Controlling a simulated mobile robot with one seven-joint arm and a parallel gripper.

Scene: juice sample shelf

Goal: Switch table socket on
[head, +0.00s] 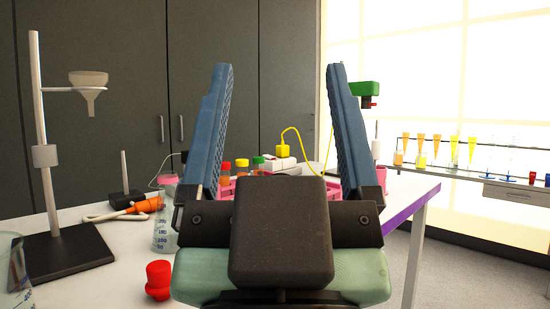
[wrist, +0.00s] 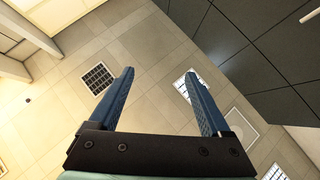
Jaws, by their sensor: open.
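The table socket looks to be the small white block (head: 281,164) towards the back of the white table, partly hidden behind my gripper. A yellow plug (head: 283,152) with a yellow cable stands at its top. The state of its switch is too small to tell. My gripper (head: 278,75) is open and empty in the head view, its two blue fingers pointing up in front of the table, nearer to me than the socket. In the wrist view my gripper (wrist: 159,72) faces the ceiling, and no socket shows there.
A funnel stand (head: 70,250), a glass flask (head: 165,225), a red stopper (head: 158,281) and an orange-ended cable (head: 140,206) stand left. Several colour-capped bottles (head: 242,167) are near the socket. A shelf (head: 480,176) with coloured cones is at the right. Dark cabinets (head: 110,90) stand behind.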

